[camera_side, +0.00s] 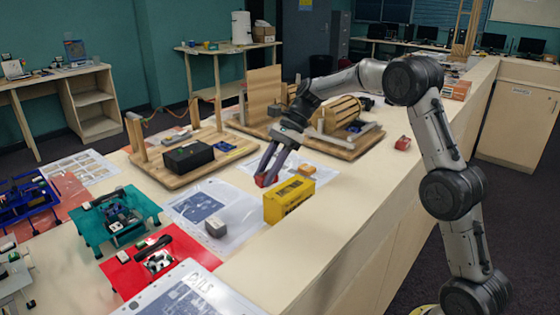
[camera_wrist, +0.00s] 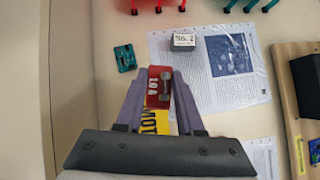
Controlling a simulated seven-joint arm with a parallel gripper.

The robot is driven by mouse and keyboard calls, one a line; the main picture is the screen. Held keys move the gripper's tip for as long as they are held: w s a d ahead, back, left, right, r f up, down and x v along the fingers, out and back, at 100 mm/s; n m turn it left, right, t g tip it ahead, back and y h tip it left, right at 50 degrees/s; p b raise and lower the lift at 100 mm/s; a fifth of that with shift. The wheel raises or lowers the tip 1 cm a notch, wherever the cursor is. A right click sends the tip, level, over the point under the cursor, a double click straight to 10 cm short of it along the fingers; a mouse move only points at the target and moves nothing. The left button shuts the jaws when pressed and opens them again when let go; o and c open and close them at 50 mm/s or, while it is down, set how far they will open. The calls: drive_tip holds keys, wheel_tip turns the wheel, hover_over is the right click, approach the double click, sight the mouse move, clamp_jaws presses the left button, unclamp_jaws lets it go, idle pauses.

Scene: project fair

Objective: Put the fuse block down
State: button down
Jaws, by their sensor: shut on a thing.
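The fuse block (camera_wrist: 158,88) is red with a pale "10 A" marking and a metal part on one side. In the wrist view it sits between the two fingers of my gripper (camera_wrist: 160,80), which is shut on it. In the side view the fuse block (camera_side: 261,181) shows as a small red patch at the tips of my gripper (camera_side: 266,178), mostly hidden by the fingers. A yellow box (camera_side: 287,203) with dark lettering stands close beside it. In the wrist view part of this yellow box (camera_wrist: 154,122) shows below the fuse block. I cannot tell whether the fuse block touches anything below.
A printed sheet (camera_side: 182,207) lies on the pale bench, with a small grey "No. 2" block (camera_side: 215,228) on it. Wooden boards with mechanisms (camera_side: 188,155) stand behind. A teal stand (camera_side: 118,217) and a red stand (camera_side: 125,272) are at left. Another small red block (camera_side: 402,143) lies right.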

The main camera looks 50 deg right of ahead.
drive_tip(key=s+a+r+n+g+h, duration=0.2)
drive_tip(key=s+n+g, duration=0.1)
drive_tip(key=s+n, duration=0.3)
drive_tip(key=s+a+r+n+g+h, duration=0.1)
drive_tip(key=s+r+n+g+h, duration=0.1)
drive_tip(key=s+n, duration=0.4)
drive_tip(key=s+a+r+n+g+h, duration=0.2)
drive_tip(key=s+r+n+g, duration=0.1)
drive_tip(key=s+n, duration=0.3)
drive_tip(key=shift+a+g, duration=0.35)
drive_tip(key=shift+g, duration=0.05)
drive_tip(key=s+d+r+n+t+h, duration=0.45)
drive_tip(key=s+n, duration=0.35)
drive_tip(key=n, duration=0.2)
drive_tip(key=s+d+r+n+t+h, duration=0.3)
drive_tip(key=s+d+r+n+h, duration=0.3)
drive_tip(key=n, duration=0.4)
drive_tip(key=shift+y, duration=0.75)
drive_tip(key=w+d+f, duration=0.1)
drive_tip(key=w+f, duration=0.2)
drive_tip(key=w+d+f, duration=0.1)
drive_tip(key=w+f, duration=0.3)
drive_tip(key=w+d+f, duration=0.1)
drive_tip(key=w+f, duration=0.2)
drive_tip(key=shift+w+d+f, duration=0.2)
drive_tip(key=shift+w+d, duration=0.2)
drive_tip(key=f, duration=0.3)
drive_tip(key=shift+w+d, duration=0.1)
drive_tip(key=shift+w, duration=0.25)
drive_tip(key=shift+f, duration=0.5)
